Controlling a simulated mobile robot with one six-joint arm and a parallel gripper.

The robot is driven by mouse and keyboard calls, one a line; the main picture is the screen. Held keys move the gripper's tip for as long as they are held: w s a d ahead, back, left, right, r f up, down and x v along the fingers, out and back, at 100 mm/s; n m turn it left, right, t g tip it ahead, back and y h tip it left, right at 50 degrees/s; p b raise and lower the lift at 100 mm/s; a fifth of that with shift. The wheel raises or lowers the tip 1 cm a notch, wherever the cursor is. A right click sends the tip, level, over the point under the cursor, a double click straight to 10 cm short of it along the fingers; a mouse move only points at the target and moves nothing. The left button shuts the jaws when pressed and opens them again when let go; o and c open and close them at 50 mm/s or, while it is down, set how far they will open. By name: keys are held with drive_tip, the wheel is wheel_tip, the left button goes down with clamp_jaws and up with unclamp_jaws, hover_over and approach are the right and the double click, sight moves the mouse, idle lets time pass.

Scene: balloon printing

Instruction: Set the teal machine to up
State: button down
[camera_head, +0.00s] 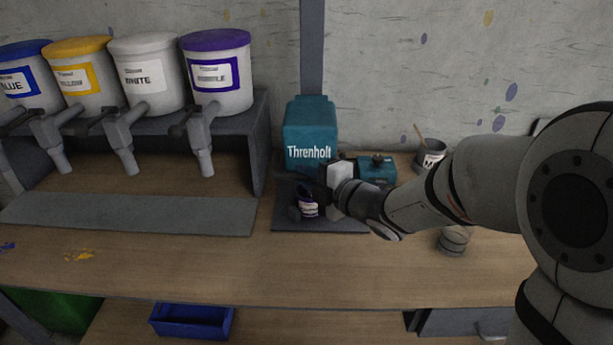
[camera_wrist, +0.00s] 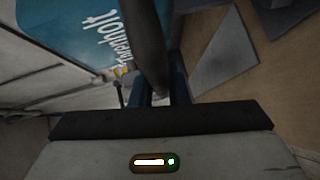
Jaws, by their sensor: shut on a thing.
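The teal machine (camera_head: 310,126), marked "Threnholt", stands on the bench against the wall, on a dark base plate (camera_head: 340,226). Its teal side and lettering also show in the wrist view (camera_wrist: 70,35). My gripper (camera_head: 300,178) is in front of the machine, below the lettering. In the wrist view its fingers (camera_wrist: 160,90) are close together at a dark bar (camera_wrist: 146,40) that runs up past the machine's face. The gripper is shut on this bar, which looks like the machine's lever. A small jar with a purple label (camera_head: 308,206) is on the base, below the gripper.
A dispenser rack (camera_head: 258,145) with several paint tubs stands at left. A grey can with a stick (camera_head: 430,158) and a clear cup (camera_head: 453,242) are to the right, near my arm. A blue bin (camera_head: 192,322) sits below. The front bench (camera_head: 240,267) is mostly clear.

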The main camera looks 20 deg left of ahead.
idle(0.3)
wheel_tip(320, 180, up, 11)
drive_tip(key=p, duration=0.4)
drive_tip(key=shift+r, duration=0.1)
drive_tip(key=c, duration=1.7)
unclamp_jaws()
drive_tip(key=o, duration=0.3)
drive_tip(key=f+v, duration=0.1)
drive_tip(key=v, duration=0.6)
drive_tip(key=shift+s+d+r, duration=0.2)
drive_tip(key=shift+d+r, duration=0.15)
drive_tip(key=shift+r, duration=0.1)
